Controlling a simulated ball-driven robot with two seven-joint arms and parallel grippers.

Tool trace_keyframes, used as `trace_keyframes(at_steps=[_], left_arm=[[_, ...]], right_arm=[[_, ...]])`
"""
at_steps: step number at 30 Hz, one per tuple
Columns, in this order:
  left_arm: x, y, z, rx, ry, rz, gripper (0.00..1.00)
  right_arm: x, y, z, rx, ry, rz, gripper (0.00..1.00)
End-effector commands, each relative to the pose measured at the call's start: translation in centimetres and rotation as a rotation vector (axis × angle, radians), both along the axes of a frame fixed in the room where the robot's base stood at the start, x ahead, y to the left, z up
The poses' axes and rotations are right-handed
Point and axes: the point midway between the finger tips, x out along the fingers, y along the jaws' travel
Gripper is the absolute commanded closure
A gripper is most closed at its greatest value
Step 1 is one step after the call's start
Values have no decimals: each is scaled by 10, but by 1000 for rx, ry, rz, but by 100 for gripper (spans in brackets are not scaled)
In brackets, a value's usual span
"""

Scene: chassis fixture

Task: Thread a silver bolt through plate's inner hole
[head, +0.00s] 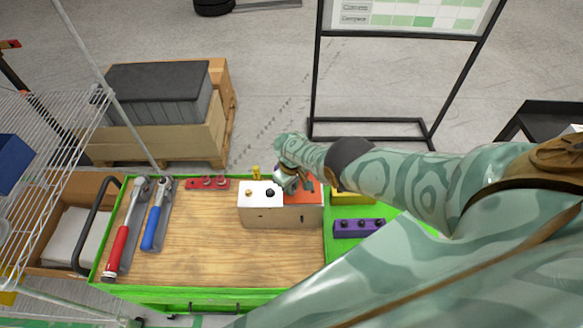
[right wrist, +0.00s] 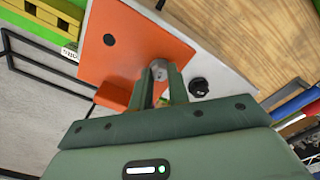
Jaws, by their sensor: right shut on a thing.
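The orange plate (head: 312,196) lies on the right part of a white-topped block (head: 262,215). In the right wrist view the plate (right wrist: 140,48) shows one dark open hole (right wrist: 109,39) away from the gripper. My right gripper (head: 300,184) is over the plate's side nearest the white top, pointing down. In the right wrist view its fingers (right wrist: 160,88) are shut on a silver bolt (right wrist: 159,70) near the plate's edge. The bolt's lower end and any hole under it are hidden, so I cannot tell whether it is in a hole. My left gripper is not in view.
A gold bolt (head: 249,192) and a black bolt (head: 270,192) stand in the white top. A red holder (head: 207,184) with silver bolts lies behind left. A purple holder (head: 358,229) and yellow block (head: 354,198) are right. Two torque wrenches (head: 127,230) lie left. The wooden mid-table is clear.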

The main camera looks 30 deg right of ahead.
Motion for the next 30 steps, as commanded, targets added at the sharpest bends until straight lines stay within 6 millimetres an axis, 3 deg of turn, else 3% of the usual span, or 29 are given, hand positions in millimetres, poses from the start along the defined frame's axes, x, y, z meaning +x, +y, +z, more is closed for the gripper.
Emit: trace_keyframes(at_steps=[10, 18, 24, 25, 27, 30], left_arm=[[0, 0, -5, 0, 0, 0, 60], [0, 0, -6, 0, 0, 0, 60], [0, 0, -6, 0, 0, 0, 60], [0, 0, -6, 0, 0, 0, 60], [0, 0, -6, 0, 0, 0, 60], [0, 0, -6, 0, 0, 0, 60]], right_arm=[[0, 1, -3, 1, 0, -793, 100], [0, 1, -3, 1, 1, -1039, 100], [0, 1, -3, 1, 1, -1070, 100], [0, 1, -3, 1, 1, -1070, 80], [0, 1, -3, 1, 1, -1069, 61], [0, 0, -3, 1, 1, -1068, 58]])
